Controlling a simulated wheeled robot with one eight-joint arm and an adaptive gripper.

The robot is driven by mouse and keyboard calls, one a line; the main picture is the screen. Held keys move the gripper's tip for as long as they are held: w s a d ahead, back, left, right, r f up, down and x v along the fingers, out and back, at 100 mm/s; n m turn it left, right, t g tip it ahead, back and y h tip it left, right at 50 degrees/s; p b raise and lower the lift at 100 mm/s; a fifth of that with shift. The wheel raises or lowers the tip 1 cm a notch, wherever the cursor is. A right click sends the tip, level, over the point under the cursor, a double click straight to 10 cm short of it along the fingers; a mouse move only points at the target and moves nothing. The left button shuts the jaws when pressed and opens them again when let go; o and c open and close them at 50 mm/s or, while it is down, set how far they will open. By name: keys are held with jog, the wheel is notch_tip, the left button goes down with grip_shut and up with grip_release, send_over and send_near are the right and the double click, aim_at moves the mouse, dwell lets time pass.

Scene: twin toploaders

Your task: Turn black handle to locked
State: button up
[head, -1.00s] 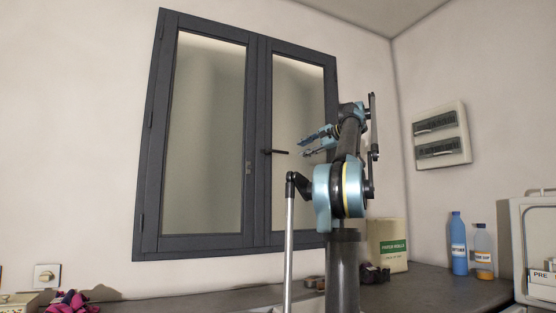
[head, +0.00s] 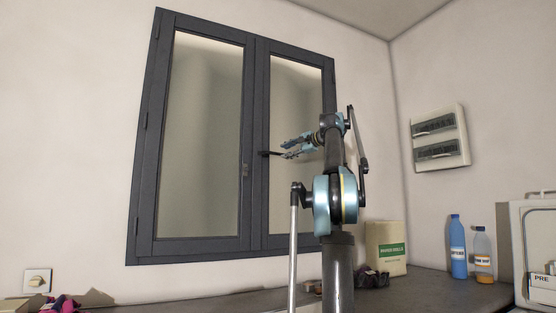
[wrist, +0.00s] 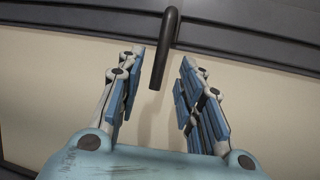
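The black handle (head: 270,154) sits on the middle post of the dark-framed window (head: 255,140) and points sideways to the right. In the wrist view the handle (wrist: 165,50) reaches from the dark frame down between my two fingers. My gripper (head: 288,149) is open at the handle's free end. In the wrist view the blue finger pads of my gripper (wrist: 156,85) stand apart, with a visible gap on each side of the handle. Whether either pad touches it cannot be seen in the head view.
A worktop (head: 200,303) runs below the window. On it stand a paper box (head: 386,248), a blue bottle (head: 458,247) and a clear bottle (head: 482,255). A breaker box (head: 440,137) hangs on the right wall. The air before the left window pane is clear.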

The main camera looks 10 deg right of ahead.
aim_at(278, 154)
jog(key=shift+x, duration=3.2)
jog(key=shift+c, duration=0.3)
grip_shut()
